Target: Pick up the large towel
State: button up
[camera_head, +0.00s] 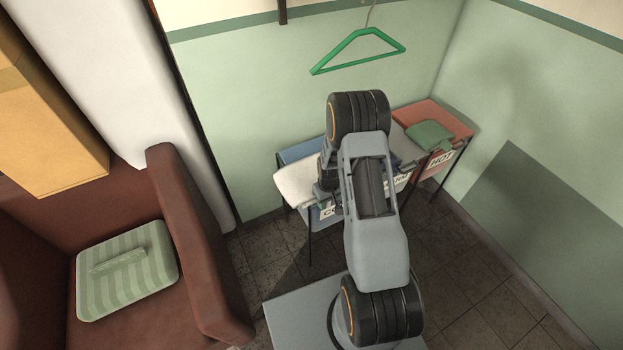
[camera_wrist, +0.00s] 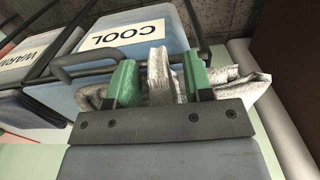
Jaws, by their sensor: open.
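A whitish towel (camera_head: 296,184) lies over the blue COOL bin at the left end of the row. In the wrist view the same pale, folded towel (camera_wrist: 159,88) shows between the two green fingers of my gripper (camera_wrist: 159,62). The fingers are open, one on each side of a fold of the towel. More towel spreads out past both fingers. In the head view my gripper (camera_head: 327,190) is at the towel's right side, partly hidden by my arm. I cannot tell whether the fingers touch the cloth.
The blue COOL bin (camera_wrist: 131,62) has a dark handle bar close to the fingers. A WARM bin (camera_wrist: 30,75) stands beside it. A green cloth (camera_head: 430,136) lies on the red HOT bin (camera_head: 456,118). A green hanger (camera_head: 358,50) hangs above. A brown armchair (camera_head: 190,245) stands left.

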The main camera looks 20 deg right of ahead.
grip_shut()
dwell(0.3)
jog(key=shift+r, duration=0.1)
